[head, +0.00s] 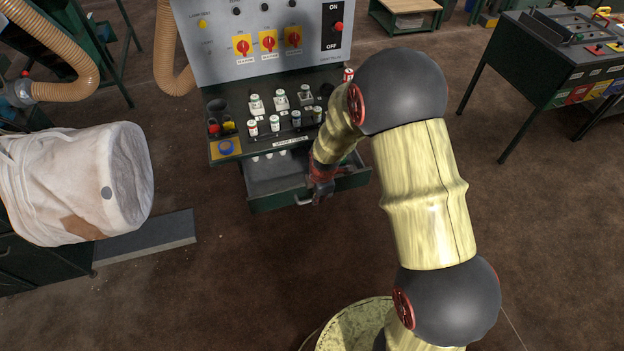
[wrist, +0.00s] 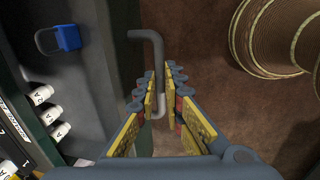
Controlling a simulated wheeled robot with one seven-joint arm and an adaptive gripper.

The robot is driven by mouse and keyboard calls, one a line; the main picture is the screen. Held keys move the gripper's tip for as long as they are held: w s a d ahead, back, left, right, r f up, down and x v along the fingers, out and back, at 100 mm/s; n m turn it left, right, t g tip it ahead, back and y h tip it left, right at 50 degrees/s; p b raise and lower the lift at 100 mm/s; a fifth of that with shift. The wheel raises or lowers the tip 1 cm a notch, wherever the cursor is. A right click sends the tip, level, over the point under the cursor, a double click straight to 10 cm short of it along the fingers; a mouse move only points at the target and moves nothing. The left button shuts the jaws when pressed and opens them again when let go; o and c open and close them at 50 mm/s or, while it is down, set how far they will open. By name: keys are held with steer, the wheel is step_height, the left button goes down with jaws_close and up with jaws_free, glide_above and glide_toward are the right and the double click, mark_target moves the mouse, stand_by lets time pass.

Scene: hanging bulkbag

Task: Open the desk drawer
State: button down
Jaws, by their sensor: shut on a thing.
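The desk drawer (head: 262,203) is pulled partly out from under the control desk (head: 222,150), and its grey inside shows. It also shows at the left of the wrist view (wrist: 90,85). Its handle, a thin grey bar (head: 303,200), is on the drawer front. My gripper (head: 321,194) is at the right part of the handle in the head view. In the wrist view my gripper (wrist: 160,105) has its yellow-padded fingers on both sides of the handle (wrist: 157,60) and is shut on it. The fingers hide part of the bar.
A blue padlock (wrist: 66,37) lies in the drawer. A dark table (head: 560,60) stands at the back right. The brown floor before the drawer is clear.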

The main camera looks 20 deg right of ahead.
steer(key=shift+s, duration=2.35)
steer(key=c, duration=2.2)
jaws_free()
steer(key=shift+o, duration=0.2)
step_height(320, 180, up, 12)
steer(key=s, duration=0.2)
steer(key=shift+s, duration=0.2)
steer(key=shift+f, duration=0.1)
